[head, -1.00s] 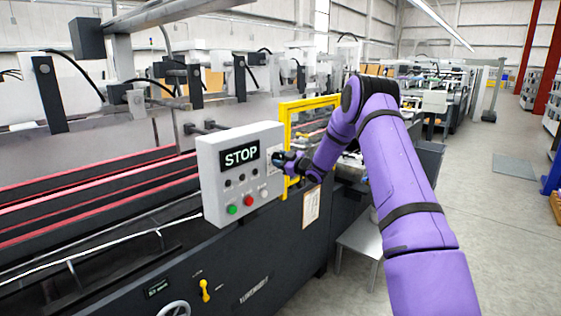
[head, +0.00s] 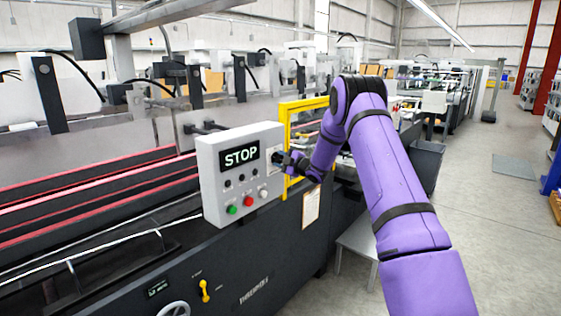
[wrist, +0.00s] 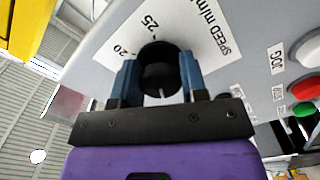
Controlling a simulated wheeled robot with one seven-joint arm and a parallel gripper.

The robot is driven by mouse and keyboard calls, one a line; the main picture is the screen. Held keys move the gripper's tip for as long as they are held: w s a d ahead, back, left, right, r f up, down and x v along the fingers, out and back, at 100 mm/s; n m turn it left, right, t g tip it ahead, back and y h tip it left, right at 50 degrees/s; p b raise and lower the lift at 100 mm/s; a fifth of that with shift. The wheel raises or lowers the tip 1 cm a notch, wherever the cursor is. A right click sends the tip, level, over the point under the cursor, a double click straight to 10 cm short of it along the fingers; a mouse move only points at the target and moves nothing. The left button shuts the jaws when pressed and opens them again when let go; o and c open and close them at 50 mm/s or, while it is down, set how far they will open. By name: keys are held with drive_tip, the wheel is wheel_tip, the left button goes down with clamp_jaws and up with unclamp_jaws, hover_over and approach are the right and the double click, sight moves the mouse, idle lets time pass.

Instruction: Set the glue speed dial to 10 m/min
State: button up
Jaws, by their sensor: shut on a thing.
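The glue speed dial (wrist: 158,68) is a round black knob in the wrist view, on a white scale label (wrist: 190,28) marked 20, 25 and SPEED m/min. The other scale marks are hidden or out of view, and I cannot tell which value the dial points to. My gripper (wrist: 159,75) is shut on the dial, with one blue finger at each side. In the head view my gripper (head: 277,158) is at the right part of the grey control box (head: 209,185) and hides the dial. The box's display (head: 240,157) reads STOP.
Below the display are small black knobs and green (head: 232,210), red (head: 248,201) and white (head: 263,194) buttons. A yellow frame (head: 287,130) stands close behind my gripper. In the wrist view a JOG label (wrist: 277,58) and buttons are at the right. The floor at right is open.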

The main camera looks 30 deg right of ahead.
drive_tip(key=shift+f, duration=0.1)
idle(0.3)
drive_tip(key=o, duration=0.9)
drive_tip(key=shift+s, duration=0.1)
drive_tip(key=v, duration=1)
drive_tip(key=shift+s+d, duration=0.15)
drive_tip(key=shift+s, duration=0.15)
